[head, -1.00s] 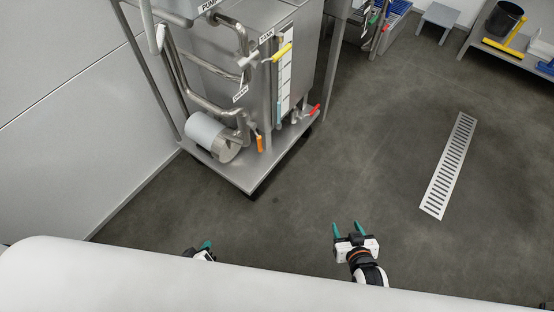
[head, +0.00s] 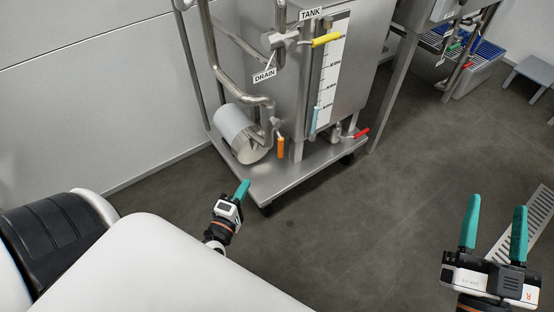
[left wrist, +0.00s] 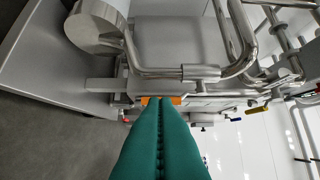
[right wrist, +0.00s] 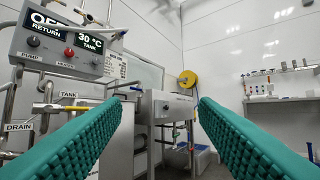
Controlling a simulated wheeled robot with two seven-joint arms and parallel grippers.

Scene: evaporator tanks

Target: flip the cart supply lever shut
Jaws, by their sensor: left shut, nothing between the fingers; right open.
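The steel cart (head: 300,177) stands at the upper middle of the head view. It carries an orange lever (head: 280,147) pointing down, a light-blue lever (head: 315,121) upright, a red lever (head: 361,133) low at right, and a yellow lever (head: 326,40) by the TANK sign. No label reads "supply", so I cannot tell which is the supply lever. My left gripper (head: 243,189) is shut and empty, below and left of the orange lever, apart from it. In the left wrist view, orange (left wrist: 175,101) shows just beyond the fingertips. My right gripper (head: 494,212) is open and empty, right of the cart.
A pump cylinder (head: 238,134) and bent pipes sit left of the orange lever. The cart's deck edge (head: 262,190) lies between my left gripper and the levers. Open floor is to the right, with a drain grate (head: 540,212). A control panel (right wrist: 70,48) shows in the right wrist view.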

